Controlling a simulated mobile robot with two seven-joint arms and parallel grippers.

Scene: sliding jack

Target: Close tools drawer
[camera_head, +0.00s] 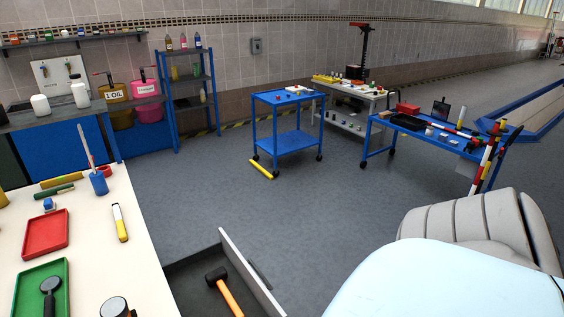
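The tools drawer stands open at the bottom centre of the head view, pulled out from beside the white-topped workbench (138,240). Its pale front panel (236,258) faces right, with a dark handle (261,274) on its outer side. Inside the dark drawer lies a hammer with a black head (216,275) and an orange handle (231,299). The near part of the drawer is cut off by the picture's bottom edge. Neither of my grippers shows in the view.
A red tray (46,233), a green tray (27,284) and a blue cup (98,182) stand on the workbench. A grey padded seat (470,226) and a large pale blue surface (450,283) fill the lower right. Bare floor (310,215) lies between, before a blue cart (282,98).

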